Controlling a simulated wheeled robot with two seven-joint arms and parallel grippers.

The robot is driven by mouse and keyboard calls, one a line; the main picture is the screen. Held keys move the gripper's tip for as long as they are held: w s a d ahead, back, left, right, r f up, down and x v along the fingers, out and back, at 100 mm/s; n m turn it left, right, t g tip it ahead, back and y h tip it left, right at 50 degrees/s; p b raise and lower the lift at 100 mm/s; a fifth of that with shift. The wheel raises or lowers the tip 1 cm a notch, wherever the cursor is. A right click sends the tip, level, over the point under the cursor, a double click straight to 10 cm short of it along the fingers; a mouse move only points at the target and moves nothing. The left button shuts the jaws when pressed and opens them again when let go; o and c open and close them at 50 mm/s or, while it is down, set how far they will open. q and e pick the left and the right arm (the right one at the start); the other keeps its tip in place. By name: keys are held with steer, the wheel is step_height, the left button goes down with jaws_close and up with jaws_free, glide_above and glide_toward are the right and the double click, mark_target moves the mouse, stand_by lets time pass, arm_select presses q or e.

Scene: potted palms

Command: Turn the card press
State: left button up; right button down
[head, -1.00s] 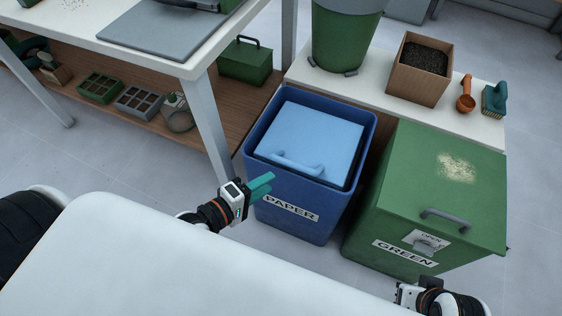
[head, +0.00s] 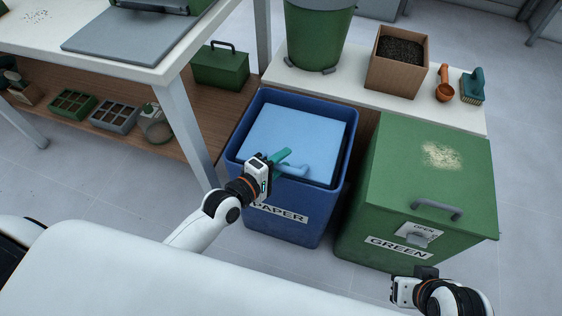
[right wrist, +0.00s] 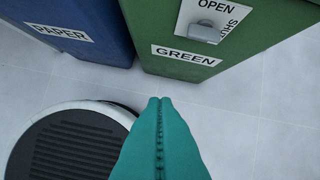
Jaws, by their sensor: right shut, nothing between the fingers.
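No part is labelled as a card press. A light blue panel (head: 297,130) with a bar handle (head: 293,171) lies inside the dark blue bin marked PAPER (head: 310,222). My left gripper (head: 281,158) is over the near edge of the panel, at the left end of the handle. One green finger shows above the handle; the other is hard to make out, and I cannot tell whether they touch it. My right gripper is low in front of the bins; in the right wrist view its green fingers (right wrist: 160,103) are together and empty.
A green bin marked GREEN (head: 430,170) stands right of the blue bin, with a grey handle and pale crumbs on its lid. Behind are a white bench (head: 480,120) with a soil box (head: 390,75), and a worktable at left. Floor in front is clear.

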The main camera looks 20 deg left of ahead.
arm_select(q)
steer(key=shift+c, duration=0.4)
jaws_close()
steer(key=shift+r, duration=0.1)
